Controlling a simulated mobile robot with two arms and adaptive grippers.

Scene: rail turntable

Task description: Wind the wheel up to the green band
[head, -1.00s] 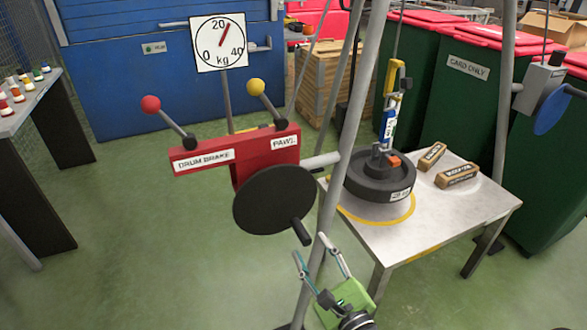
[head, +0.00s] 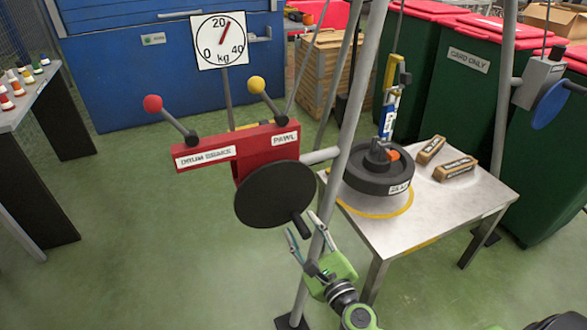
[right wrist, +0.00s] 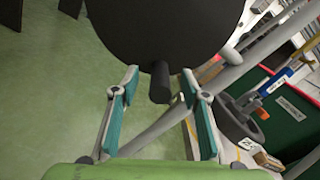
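The black wheel (head: 272,193) is mounted on a red housing (head: 235,150) with levers labelled "DRUM BRAKE" and "PAWL". A short black crank handle (head: 301,224) sticks out from its lower right. My right gripper (head: 302,229) is open, right by the handle. In the right wrist view the handle (right wrist: 160,84) shows between the two fingertips (right wrist: 159,77), and nothing is gripped. A white kg dial (head: 219,41) has its red needle a little past 20. I cannot make out a green band. A dark round weight (head: 372,182) stands on the metal table. My left gripper is not in view.
A grey frame leg (head: 347,130) rises close beside the wheel and my right gripper. The metal table (head: 415,225) stands to the right with two small boxes (head: 455,168). Green bins (head: 455,100) are behind.

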